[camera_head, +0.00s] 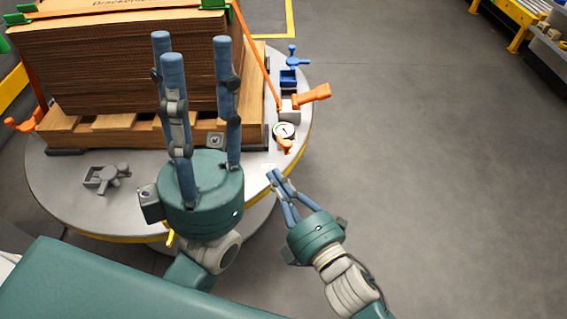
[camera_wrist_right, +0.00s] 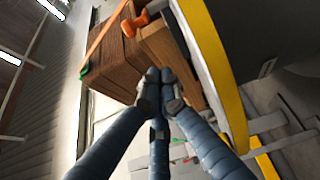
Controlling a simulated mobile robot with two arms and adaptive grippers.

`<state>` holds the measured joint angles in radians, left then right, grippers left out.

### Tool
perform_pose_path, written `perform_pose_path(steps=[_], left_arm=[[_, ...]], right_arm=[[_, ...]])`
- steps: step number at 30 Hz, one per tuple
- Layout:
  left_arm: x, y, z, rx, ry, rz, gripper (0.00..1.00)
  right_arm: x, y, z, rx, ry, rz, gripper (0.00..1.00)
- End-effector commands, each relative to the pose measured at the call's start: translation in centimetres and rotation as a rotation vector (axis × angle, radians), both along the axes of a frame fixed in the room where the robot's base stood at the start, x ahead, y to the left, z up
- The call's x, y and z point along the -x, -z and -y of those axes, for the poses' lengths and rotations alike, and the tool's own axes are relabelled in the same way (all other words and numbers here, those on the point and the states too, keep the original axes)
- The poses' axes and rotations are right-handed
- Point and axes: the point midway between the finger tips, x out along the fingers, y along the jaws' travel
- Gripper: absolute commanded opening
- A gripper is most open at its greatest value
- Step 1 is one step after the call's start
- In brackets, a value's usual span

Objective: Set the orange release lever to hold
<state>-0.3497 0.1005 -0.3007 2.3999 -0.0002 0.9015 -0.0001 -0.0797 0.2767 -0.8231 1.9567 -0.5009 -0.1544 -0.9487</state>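An orange lever (camera_head: 312,95) sticks out to the right from a grey block at the turntable's right rim, by the foot of an orange strap. A smaller orange handle (camera_head: 285,147) sits just below a round dial; I cannot tell which is the release lever. An orange part also shows in the right wrist view (camera_wrist_right: 141,20). My right gripper (camera_head: 272,176) is below the dial, its fingertips drawn together, with nothing seen between them and apart from both levers. My left gripper (camera_head: 193,50) is open and empty, fingers up, in front of the cardboard stack.
The cardboard stack (camera_head: 120,65) stands on a wooden pallet on the round grey turntable (camera_head: 65,185). Blue valve-like parts (camera_head: 289,76) and a grey one (camera_head: 107,178) sit on the turntable. The grey floor (camera_head: 440,160) to the right is clear.

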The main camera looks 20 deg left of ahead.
Motion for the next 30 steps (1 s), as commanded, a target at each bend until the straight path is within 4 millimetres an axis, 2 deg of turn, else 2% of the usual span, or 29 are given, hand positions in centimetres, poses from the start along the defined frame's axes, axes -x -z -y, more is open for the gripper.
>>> perform_pose_path(steps=[4,12,30], left_arm=[[0.0,1.3,0.0,0.000,0.000,-0.001,0.36],[-0.3,2.2,0.1,-0.004,0.000,-0.008,0.36],[0.0,0.8,0.0,-0.001,-0.001,0.029,0.36]], right_arm=[[-2.3,0.1,-2.3,-0.002,0.000,0.004,0.00],[-5.2,0.2,-0.3,0.002,0.000,0.001,0.00],[-5.7,-0.1,0.5,0.003,-0.006,0.000,0.00]])
